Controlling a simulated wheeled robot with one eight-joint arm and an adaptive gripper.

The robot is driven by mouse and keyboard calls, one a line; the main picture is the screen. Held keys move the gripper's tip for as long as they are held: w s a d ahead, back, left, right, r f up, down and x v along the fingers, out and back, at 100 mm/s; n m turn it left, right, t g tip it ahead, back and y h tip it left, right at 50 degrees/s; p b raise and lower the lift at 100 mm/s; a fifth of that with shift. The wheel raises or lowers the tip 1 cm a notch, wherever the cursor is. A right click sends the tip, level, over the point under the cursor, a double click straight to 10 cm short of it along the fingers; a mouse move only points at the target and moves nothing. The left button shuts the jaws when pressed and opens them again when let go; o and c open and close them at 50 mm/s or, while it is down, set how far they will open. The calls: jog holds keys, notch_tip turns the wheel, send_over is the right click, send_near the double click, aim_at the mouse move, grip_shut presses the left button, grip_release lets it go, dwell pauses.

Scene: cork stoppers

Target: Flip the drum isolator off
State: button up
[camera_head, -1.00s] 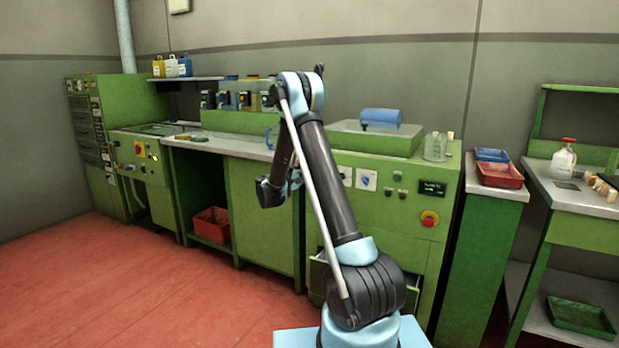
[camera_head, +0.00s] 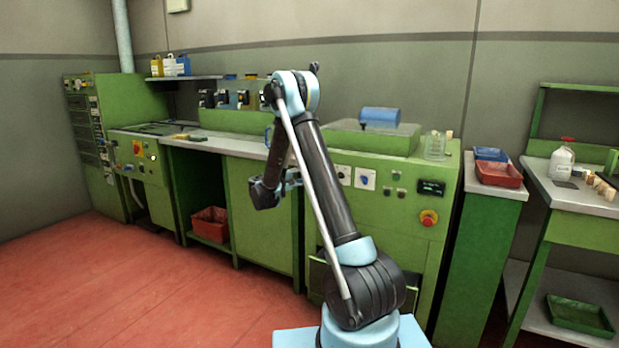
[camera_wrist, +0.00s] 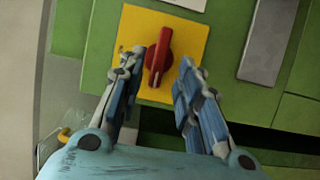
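The isolator is a red rotary handle (camera_wrist: 157,62) on a yellow plate (camera_wrist: 187,32), seen in the wrist view on a green panel. Its handle stands nearly upright in that picture, with a slight tilt. My gripper (camera_wrist: 158,70) is open, with one finger on each side of the handle and a visible gap to it. In the head view my gripper's end (camera_head: 265,194) hangs in front of the green cabinets, its fingers not clear. I cannot make out this isolator there; my arm covers part of the panel near the drum machine (camera_head: 400,225) with the blue drum (camera_head: 380,116).
A white label (camera_wrist: 190,4) and a grey plate (camera_wrist: 265,42) sit near the yellow plate. A red emergency button (camera_head: 429,218) is on the drum machine. Another yellow plate with a red knob (camera_head: 138,148) is on the left machine. The red floor (camera_head: 180,285) is clear at left.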

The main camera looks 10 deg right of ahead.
jog(key=v, duration=0.9)
jog(key=s+d+r+m+g+y, duration=0.1)
jog(key=s+d+r+g+y, duration=0.3)
jog(key=s+d, duration=0.5)
jog(key=s+d+r+m+g+y, duration=0.1)
jog(key=s+d, duration=0.3)
jog(key=s, duration=0.3)
jog(key=s+d+m+g+y, duration=0.1)
jog(key=s+d+y, duration=0.1)
jog(key=s+d, duration=0.35)
jog(key=s+a+f+m+y, duration=0.1)
jog(key=s+a+f+y, duration=0.1)
jog(key=s, duration=0.8)
jog(key=s+a+f+m+g+y, duration=0.1)
jog(key=s+a+f+y, duration=0.2)
jog(key=s, duration=0.7)
jog(key=s+a+f+m+y, duration=0.1)
jog(key=s+f, duration=0.4)
jog(key=s, duration=0.5)
jog(key=shift+a+f+y, duration=0.25)
jog(key=shift+a+y, duration=0.65)
jog(key=shift+y, duration=0.2)
jog(key=shift+w, duration=0.1)
